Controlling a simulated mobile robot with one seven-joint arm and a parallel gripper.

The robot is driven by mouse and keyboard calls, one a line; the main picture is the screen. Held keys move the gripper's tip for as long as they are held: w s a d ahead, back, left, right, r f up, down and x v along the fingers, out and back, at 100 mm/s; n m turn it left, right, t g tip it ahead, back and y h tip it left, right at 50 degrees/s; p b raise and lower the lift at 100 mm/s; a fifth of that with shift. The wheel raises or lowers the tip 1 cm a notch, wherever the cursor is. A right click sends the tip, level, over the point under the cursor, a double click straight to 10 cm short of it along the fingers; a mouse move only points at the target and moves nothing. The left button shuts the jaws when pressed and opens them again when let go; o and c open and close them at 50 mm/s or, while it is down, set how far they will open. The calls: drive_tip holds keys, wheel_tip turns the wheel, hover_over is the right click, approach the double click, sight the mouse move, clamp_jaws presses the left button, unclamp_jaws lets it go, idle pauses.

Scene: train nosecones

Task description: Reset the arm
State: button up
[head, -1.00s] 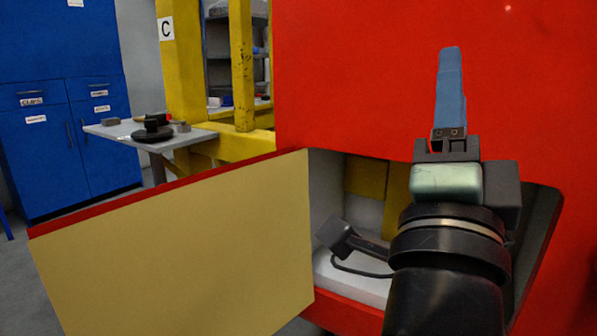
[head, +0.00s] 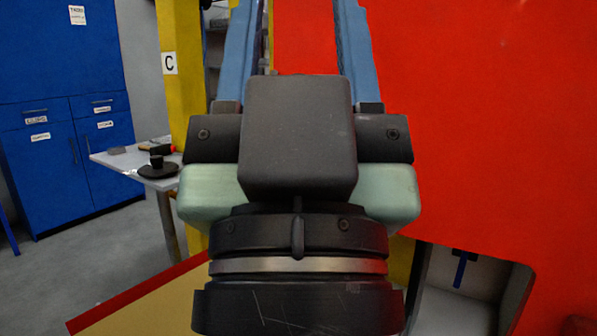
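My gripper (head: 298,30) fills the middle of the head view, close to the camera and seen from behind. Its two blue fingers point up and stand wide apart, with their tips cut off by the top edge. Nothing shows between the visible parts of the fingers. The gripper is in front of the red nosecone (head: 470,120) and covers part of it.
The nosecone's open hatch door (head: 150,305) lies at the lower left. The hatch opening (head: 470,285) shows at the lower right, partly hidden by my arm. A grey table (head: 150,170), a yellow post (head: 185,80) and blue cabinets (head: 65,110) stand at the left.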

wheel_tip(320, 180, up, 21)
drive_tip(key=p, duration=1.8)
